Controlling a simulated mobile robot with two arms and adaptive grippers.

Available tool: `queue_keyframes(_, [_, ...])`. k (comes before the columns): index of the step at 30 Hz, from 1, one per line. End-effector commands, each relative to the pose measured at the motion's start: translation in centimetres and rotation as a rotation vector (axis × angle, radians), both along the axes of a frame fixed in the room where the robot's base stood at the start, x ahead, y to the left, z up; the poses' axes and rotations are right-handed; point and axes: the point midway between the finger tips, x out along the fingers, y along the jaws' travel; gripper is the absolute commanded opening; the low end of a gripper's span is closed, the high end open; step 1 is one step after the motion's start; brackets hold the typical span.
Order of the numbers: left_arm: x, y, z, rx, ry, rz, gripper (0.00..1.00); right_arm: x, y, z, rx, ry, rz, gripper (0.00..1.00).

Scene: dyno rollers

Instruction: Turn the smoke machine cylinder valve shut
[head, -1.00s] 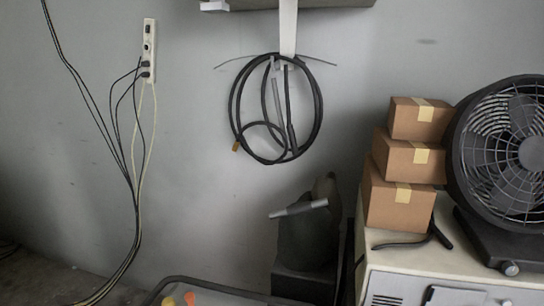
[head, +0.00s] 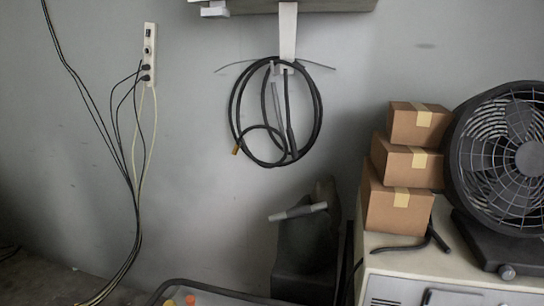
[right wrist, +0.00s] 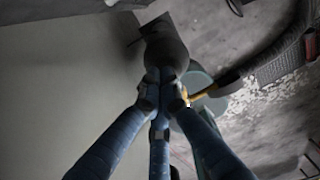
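In the right wrist view, the blue, segmented fingers of my right gripper (right wrist: 162,95) come in from the lower edge and draw close together at mid-picture. A dark rounded object (right wrist: 166,52) lies just beyond the fingertips. A small yellow-orange part (right wrist: 202,93) shows beside the right finger, partly hidden by it. I cannot tell whether it is the valve, or whether the fingers touch anything. In the head view, a dark object with a grey bar (head: 298,211) stands low against the wall; I cannot identify it surely. Neither gripper shows in the head view.
A pale cabinet (head: 400,262) at the right carries stacked cardboard boxes (head: 398,208) and a black fan (head: 515,150). A coiled black hose (head: 238,118) hangs on the wall. Cables drop from a power strip (head: 150,45) at the left. A dark-rimmed tray (head: 215,290) lies at the bottom.

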Motion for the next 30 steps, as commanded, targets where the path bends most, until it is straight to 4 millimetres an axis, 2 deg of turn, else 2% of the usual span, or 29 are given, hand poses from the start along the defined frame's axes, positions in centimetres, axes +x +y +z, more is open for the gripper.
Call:
queue_keyframes(9, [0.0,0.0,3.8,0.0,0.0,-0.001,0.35,0.1,0.1,4.1,0.002,-0.001,0.0,0.0])
queue_keyframes(15, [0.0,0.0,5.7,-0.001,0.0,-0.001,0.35,0.2,0.1,6.2,0.002,-0.004,0.0,0.0])
queue_keyframes(30, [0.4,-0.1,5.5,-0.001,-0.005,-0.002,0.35,0.2,0.1,6.0,0.002,-0.005,0.0,0.0])
